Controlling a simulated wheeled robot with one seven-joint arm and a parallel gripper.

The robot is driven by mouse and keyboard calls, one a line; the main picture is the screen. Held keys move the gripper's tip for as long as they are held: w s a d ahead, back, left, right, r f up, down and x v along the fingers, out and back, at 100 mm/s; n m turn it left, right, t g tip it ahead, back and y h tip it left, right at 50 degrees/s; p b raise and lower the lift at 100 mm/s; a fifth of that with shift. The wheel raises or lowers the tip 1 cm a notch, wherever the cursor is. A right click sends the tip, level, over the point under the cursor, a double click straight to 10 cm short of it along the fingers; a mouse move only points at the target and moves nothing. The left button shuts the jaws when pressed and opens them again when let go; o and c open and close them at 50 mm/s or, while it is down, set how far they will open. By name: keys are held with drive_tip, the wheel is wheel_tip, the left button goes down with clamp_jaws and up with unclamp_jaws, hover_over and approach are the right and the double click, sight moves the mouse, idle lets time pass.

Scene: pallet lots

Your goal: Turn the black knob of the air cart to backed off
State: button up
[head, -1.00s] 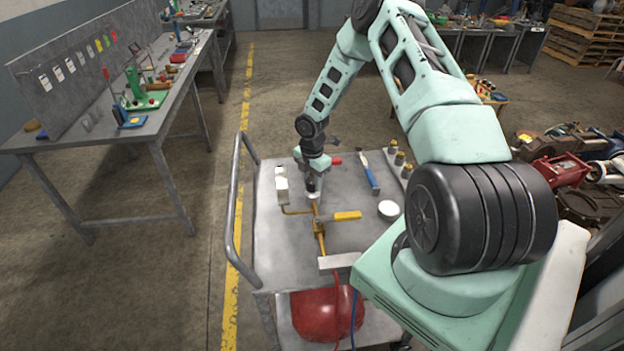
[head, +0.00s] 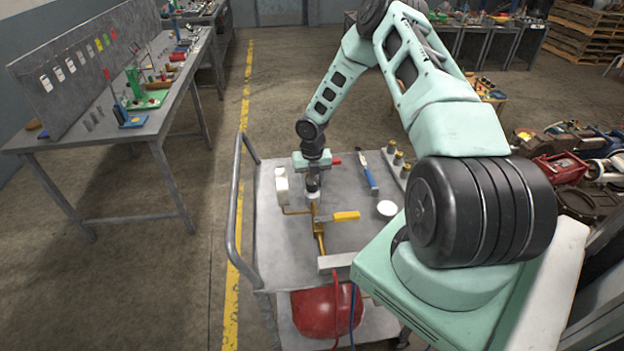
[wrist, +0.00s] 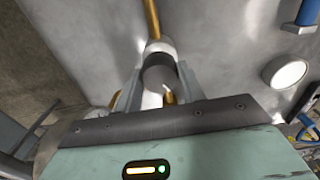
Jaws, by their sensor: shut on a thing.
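The air cart (head: 275,240) is a grey trolley with brass pipework on its top. The black knob (wrist: 158,76) is a short dark cylinder on a pale body at the end of a brass pipe. My gripper (head: 313,188) points down over it, and its two fingers are closed on the knob's sides in the wrist view (wrist: 160,72). The knob is mostly hidden by the fingers in the head view. I cannot make out any mark showing its setting.
A yellow lever (head: 346,216) sits on the brass pipe close to my gripper. A white block (head: 281,186) stands to the left. A red tank (head: 322,311) is below.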

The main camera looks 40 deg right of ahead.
sight(312, 181)
drive_tip(key=n+p, duration=0.1)
drive_tip(key=n, duration=0.4)
drive_tip(key=shift+r, duration=0.1)
drive_tip(key=n+p, duration=0.1)
drive_tip(key=n, duration=0.4)
drive_tip(key=shift+d+p, duration=0.1)
drive_tip(key=shift+p, duration=0.2)
drive_tip(key=shift+n, duration=0.4)
drive_tip(key=o, duration=1)
drive_tip(key=shift+c, duration=0.2)
wheel_tip(312, 181, up, 17)
drive_tip(key=b, duration=0.1)
drive_tip(key=shift+r, duration=0.15)
